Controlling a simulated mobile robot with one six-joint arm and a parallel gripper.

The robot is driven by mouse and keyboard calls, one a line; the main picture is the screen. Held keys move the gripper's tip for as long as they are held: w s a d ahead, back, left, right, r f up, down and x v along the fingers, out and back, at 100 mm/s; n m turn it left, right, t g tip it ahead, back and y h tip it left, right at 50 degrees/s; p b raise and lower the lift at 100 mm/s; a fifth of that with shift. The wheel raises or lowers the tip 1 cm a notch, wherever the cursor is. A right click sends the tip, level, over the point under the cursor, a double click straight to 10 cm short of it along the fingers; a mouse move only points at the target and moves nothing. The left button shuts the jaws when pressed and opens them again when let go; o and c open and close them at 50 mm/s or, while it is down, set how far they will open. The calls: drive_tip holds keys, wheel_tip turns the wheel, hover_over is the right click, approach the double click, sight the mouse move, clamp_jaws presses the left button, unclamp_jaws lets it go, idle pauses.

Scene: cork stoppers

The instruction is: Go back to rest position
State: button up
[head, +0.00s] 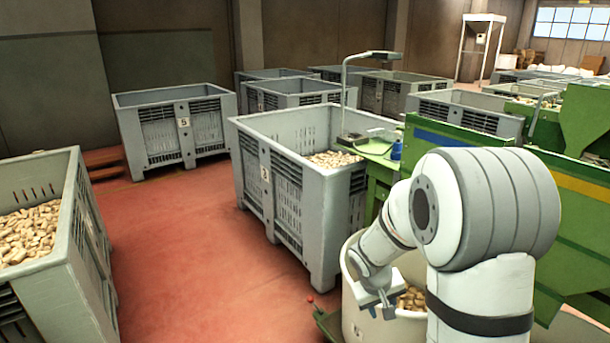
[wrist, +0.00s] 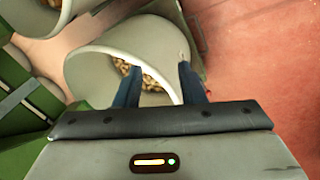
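My gripper (wrist: 158,72) shows in the wrist view with its two dark blue fingers apart and nothing between them. It points toward a pale round tub (wrist: 100,65) with cork stoppers (wrist: 150,82) inside. In the head view my arm reaches down over the same kind of tub (head: 352,312) at the lower right, with corks (head: 412,298) in it.
A grey crate marked 3 (head: 268,205) stands beside the tub, partly filled with corks. A cork-filled crate (head: 62,285) is at left, crate 5 (head: 165,135) behind. Green machinery (head: 580,215) stands at right. Red floor (head: 190,250) is clear between the crates.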

drive_tip(key=s+a+r+m+y+p, duration=0.1)
drive_tip(key=s+r+p, duration=0.5)
drive_tip(key=s+r, duration=0.4)
drive_tip(key=s+a+r+m+y+p, duration=0.1)
drive_tip(key=s+r+p, duration=0.6)
drive_tip(key=r, duration=1.1)
drive_tip(key=s+a+y, duration=0.1)
drive_tip(key=s, duration=0.3)
drive_tip(key=shift+s+a+r, duration=0.15)
drive_tip(key=shift+s+a, duration=0.1)
